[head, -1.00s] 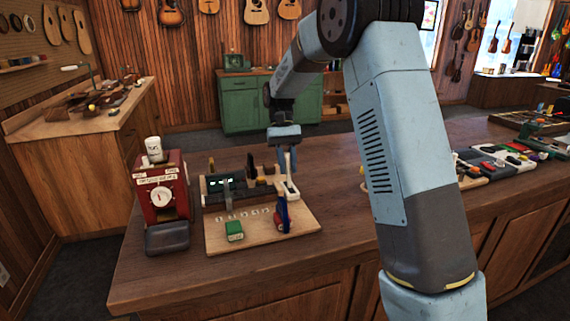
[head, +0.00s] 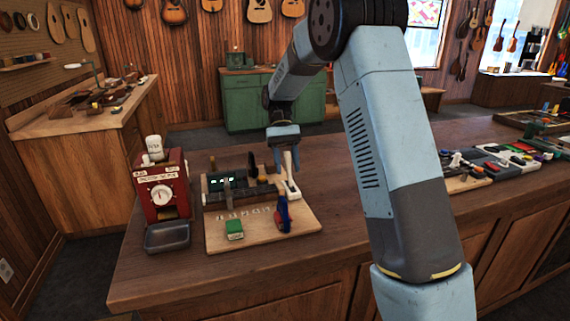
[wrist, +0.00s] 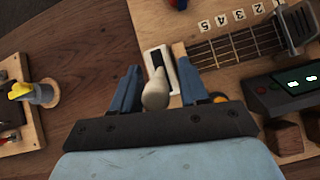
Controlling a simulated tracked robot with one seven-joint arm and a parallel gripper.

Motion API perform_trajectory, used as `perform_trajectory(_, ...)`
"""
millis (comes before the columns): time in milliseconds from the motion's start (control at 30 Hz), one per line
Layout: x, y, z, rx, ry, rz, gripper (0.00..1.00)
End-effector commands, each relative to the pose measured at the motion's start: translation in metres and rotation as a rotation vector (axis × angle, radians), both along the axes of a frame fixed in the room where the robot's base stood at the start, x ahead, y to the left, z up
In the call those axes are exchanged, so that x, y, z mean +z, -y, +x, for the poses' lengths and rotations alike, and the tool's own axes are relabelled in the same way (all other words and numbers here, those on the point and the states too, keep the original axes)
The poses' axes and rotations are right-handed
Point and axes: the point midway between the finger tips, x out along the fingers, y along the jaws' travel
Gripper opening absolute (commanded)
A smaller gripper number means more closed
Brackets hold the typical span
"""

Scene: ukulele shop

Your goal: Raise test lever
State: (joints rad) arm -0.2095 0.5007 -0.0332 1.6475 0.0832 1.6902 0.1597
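The test lever has a cream rounded knob (wrist: 155,93) above a white plate with a dark slot (wrist: 158,58). In the head view, the white lever plate (head: 292,190) is at the right side of the wooden test board (head: 255,238). My gripper (wrist: 157,72) is over the lever, with its two blue fingers spread on either side of the knob. Gaps show between the knob and both fingers in the wrist view. In the head view, my gripper (head: 283,146) points down; the knob is partly hidden by it there.
The board holds a fretted neck piece (wrist: 225,47), a dark box with a green display (wrist: 292,88), a green block (head: 234,230) and a blue-and-red item (head: 283,213). A red dial box (head: 161,190) stands left, behind a grey tray (head: 167,237). The right counter holds several small items.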

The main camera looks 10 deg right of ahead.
Motion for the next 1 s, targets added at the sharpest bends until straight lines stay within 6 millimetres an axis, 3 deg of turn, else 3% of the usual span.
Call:
perform_trajectory(467,0.011,0.001,0.01,-0.003,0.003,-0.001,0.49)
perform_trajectory(1000,0.081,-0.003,0.07,-0.002,0.002,0.0,0.49)
